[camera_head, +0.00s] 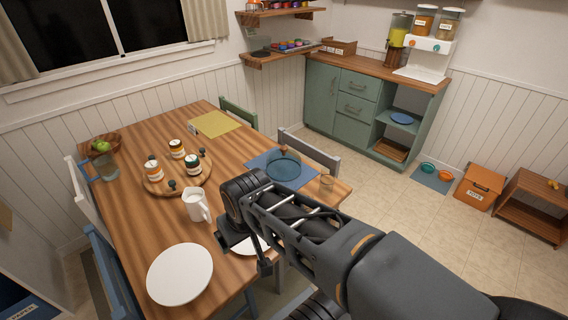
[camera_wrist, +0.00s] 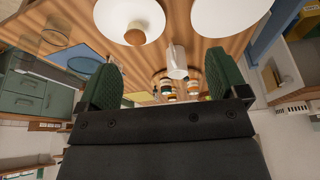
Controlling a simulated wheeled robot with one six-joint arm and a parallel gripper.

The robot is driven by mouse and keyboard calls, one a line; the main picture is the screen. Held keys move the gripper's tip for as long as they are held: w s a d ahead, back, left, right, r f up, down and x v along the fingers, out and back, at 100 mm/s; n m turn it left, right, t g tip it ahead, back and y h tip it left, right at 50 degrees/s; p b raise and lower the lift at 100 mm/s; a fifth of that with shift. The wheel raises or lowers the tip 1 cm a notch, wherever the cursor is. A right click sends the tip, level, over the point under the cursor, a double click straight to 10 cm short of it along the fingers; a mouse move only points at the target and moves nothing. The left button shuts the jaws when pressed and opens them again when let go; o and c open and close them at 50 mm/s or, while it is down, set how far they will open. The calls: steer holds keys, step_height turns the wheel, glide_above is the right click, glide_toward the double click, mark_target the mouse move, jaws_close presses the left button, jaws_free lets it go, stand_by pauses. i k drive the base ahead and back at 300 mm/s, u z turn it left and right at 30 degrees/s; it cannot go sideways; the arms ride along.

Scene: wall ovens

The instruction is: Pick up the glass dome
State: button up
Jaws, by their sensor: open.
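A clear glass dome (camera_head: 283,165) with a small brown knob on top stands on a blue placemat (camera_head: 300,178) at the right side of the wooden table. In the wrist view, its faint round outline (camera_wrist: 83,64) shows on the placemat at the upper left, beyond one finger. My gripper (camera_wrist: 163,82) is open, with its green-padded fingers apart and nothing between them. In the head view, my gripper (camera_head: 238,213) is above the table, nearer than the dome and to its left, apart from it.
A white mug (camera_head: 196,206) stands close left of my gripper. A wooden round tray (camera_head: 180,180) holds several jars. A small drinking glass (camera_head: 326,184) stands right of the dome. A white plate (camera_head: 180,273) lies near; another plate (camera_wrist: 130,18) bears a brown round thing. Chairs surround the table.

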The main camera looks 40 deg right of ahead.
mark_target(283, 164)
steer(key=u, duration=3.5)
steer(key=k, duration=1.55)
steer(key=z, duration=1.45)
